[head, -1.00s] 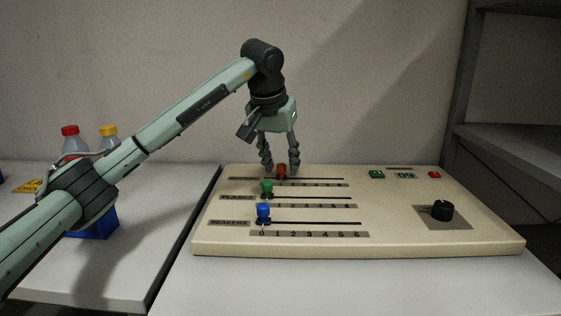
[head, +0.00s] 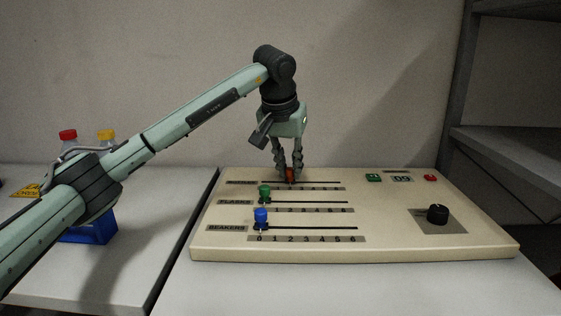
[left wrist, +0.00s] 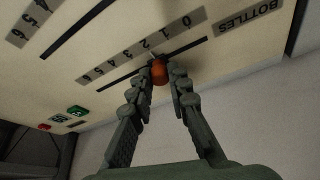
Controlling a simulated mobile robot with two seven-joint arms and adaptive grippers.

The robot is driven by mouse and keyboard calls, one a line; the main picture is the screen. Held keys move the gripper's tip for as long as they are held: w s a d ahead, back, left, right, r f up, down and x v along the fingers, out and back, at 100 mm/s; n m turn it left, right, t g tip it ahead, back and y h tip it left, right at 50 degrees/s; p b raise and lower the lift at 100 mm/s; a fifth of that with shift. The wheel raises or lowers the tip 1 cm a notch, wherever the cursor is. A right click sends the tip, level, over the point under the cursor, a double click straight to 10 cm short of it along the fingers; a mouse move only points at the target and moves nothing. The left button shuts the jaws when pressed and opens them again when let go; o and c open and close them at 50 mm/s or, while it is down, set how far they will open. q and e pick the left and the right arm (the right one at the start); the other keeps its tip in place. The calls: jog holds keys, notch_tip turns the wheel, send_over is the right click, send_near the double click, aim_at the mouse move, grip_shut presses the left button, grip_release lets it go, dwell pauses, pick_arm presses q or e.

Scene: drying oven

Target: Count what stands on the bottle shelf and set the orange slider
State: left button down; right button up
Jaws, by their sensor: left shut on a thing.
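The orange slider (head: 290,175) is on the back track of the cream control panel (head: 400,240). The left wrist view shows its knob (left wrist: 159,72) on the track beside the BOTTLES label (left wrist: 248,17). My left gripper (head: 289,173) points down and is shut on this knob; the fingers hide part of it and of its scale in the head view. The knob stands around the 2 mark; the exact mark is hard to tell. A red-capped bottle (head: 68,136) and a yellow-capped bottle (head: 107,137) stand behind my left arm, partly hidden. My right gripper is not in view.
The green slider (head: 265,192) and blue slider (head: 261,216) sit at the left ends of their tracks, near the gripper. A green button (head: 373,178), a small display (head: 401,178), a red button (head: 430,178) and a black knob (head: 437,214) are at the right. Grey shelving (head: 505,140) stands beyond.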

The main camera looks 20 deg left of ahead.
pick_arm(q)
jog(key=c, duration=1.4)
grip_release()
jog(key=shift+r, duration=0.1)
jog(key=v, duration=1.1)
jog(key=shift+s+r, duration=0.25)
jog(key=shift+r, duration=0.1)
